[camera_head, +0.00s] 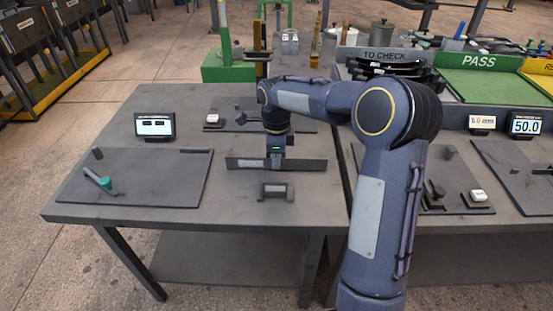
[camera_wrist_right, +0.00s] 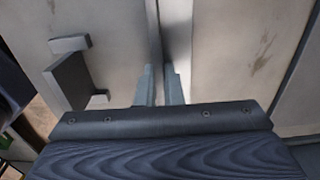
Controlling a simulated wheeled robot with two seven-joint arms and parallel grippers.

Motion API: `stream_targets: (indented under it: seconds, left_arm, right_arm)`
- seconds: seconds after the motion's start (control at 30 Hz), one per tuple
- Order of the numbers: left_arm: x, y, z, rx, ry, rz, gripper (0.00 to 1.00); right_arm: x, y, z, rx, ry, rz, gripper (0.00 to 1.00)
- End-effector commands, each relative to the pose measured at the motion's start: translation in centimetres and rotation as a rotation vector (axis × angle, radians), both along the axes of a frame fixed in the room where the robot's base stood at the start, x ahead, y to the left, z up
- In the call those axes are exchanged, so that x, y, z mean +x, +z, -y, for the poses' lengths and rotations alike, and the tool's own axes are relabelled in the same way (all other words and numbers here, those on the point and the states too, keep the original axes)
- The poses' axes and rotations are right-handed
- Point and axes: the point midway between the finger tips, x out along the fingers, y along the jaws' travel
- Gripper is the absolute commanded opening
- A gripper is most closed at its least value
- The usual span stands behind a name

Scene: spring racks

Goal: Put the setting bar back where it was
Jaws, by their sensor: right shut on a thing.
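The setting bar appears to be the long, thin dark grey bar (camera_head: 308,164) on the left grey table, set on edge and running left to right. My right gripper (camera_head: 275,163) points down from above and is shut on it near its middle. In the right wrist view the two fingertips (camera_wrist_right: 161,82) close on the thin bar (camera_wrist_right: 153,30), which runs away from them. I cannot tell whether its lower edge touches the table. My left gripper is not in view.
A small dark bracket (camera_head: 276,192) stands in front of the bar; the wrist view shows it too (camera_wrist_right: 70,78). A dark plate (camera_head: 140,180) with a teal-tipped handle lies left. A small display (camera_head: 155,126) stands behind. A second table with plates adjoins at right.

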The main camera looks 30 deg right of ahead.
Motion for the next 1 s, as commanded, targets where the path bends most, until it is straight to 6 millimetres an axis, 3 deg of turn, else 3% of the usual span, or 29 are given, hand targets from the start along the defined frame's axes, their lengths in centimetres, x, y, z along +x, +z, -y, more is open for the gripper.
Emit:
stream_targets:
  seconds: [0.33,0.37,0.5,0.8,1.0]
  left_arm:
    - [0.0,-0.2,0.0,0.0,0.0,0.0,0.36]
    - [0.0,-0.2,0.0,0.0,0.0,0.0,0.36]
    - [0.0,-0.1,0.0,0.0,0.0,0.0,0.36]
    - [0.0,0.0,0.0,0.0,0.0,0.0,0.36]
    - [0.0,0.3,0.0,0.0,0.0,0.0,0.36]
  right_arm:
    - [0.1,-0.2,0.0,0.0,0.0,0.004,0.0]
    - [0.0,-0.3,0.0,0.0,0.0,0.0,0.11]
    - [0.0,-0.2,0.0,0.0,0.0,0.0,0.29]
    - [0.0,0.0,0.0,0.0,0.0,0.0,0.29]
    - [0.1,2.4,0.0,-0.002,-0.001,0.003,0.29]
